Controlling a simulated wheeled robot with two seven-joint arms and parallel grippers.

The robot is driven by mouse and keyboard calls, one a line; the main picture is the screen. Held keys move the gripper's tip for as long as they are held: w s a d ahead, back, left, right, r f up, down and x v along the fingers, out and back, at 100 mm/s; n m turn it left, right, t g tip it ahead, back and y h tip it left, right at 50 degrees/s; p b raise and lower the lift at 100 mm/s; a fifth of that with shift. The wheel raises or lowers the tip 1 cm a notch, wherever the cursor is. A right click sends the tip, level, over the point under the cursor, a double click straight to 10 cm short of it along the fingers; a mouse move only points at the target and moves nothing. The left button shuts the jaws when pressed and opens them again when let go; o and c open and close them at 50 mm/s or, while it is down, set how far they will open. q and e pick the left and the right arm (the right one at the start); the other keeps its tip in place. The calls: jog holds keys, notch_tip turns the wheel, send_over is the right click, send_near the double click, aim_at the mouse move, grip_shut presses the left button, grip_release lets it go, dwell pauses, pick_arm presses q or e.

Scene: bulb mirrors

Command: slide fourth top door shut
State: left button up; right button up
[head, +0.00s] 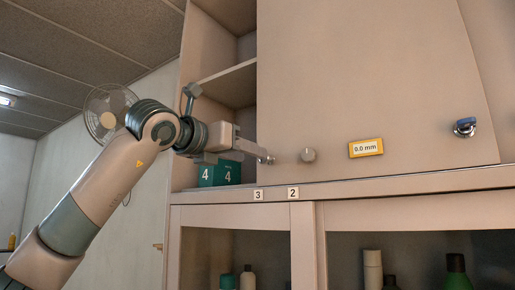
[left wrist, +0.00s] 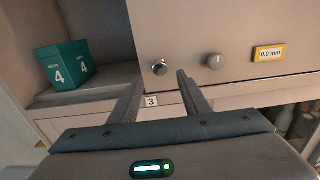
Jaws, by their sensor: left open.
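A large beige sliding top door (head: 375,80) covers the right part of the upper cabinet. To its left the upper compartment stands open, with a shelf (head: 230,85) and a green box marked 4 (head: 220,175), also in the left wrist view (left wrist: 66,65). My left gripper (head: 266,160) is at that edge. In the left wrist view its open fingers (left wrist: 158,82) point toward the silver knob, one to each side; contact cannot be told. My right gripper is out of view.
A round grey knob (head: 308,155), a yellow-framed 0.0 mm plate (head: 365,148) and a blue-ended fitting (head: 464,127) stand out from the door. Number tags 3 (head: 258,195) and 2 (head: 293,194) mark the rail. Bottles (head: 373,270) stand behind lower doors. A fan (head: 110,112) is at left.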

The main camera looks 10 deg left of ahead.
pick_arm(q)
jog(key=p+x, duration=0.2)
jog(key=x, duration=0.3)
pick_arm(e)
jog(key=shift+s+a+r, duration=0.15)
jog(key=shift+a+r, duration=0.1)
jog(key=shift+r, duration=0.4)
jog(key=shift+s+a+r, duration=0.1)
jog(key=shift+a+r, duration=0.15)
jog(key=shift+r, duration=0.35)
pick_arm(q)
jog(key=c, duration=1)
grip_shut()
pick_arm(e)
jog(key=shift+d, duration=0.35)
